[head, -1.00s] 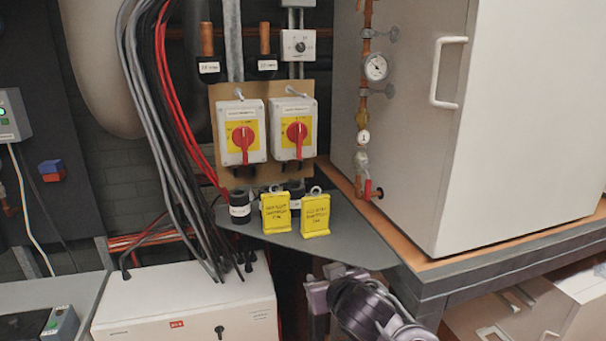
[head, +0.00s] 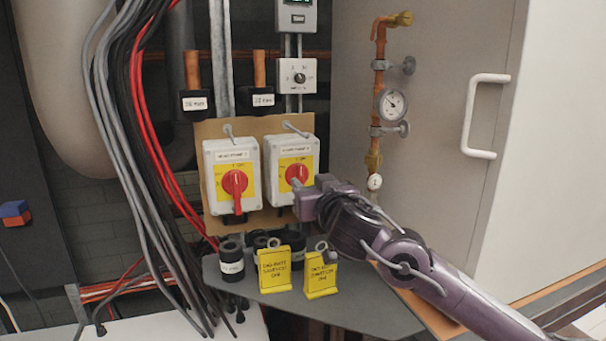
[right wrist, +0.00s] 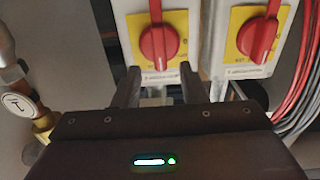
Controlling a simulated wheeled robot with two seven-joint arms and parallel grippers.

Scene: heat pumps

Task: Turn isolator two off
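Two grey isolator boxes with yellow plates and red rotary handles hang side by side on a brown board. The left isolator (head: 236,185) has its handle pointing down in the head view. The right isolator (head: 292,165) has its lower part covered by my right gripper (head: 304,190); its label is too small to read surely. In the right wrist view, which looks inverted, this isolator's red handle (right wrist: 158,42) is upright in the picture. My right gripper (right wrist: 160,84) is open, its two dark fingers apart at the box edge near the handle. My left gripper is out of view.
Two yellow tags (head: 274,270) stand on a grey shelf (head: 370,312) below the isolators. Black and red cables (head: 150,150) hang at the left. A pipe with a gauge (head: 392,103) and a white-handled cabinet (head: 440,60) stand right.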

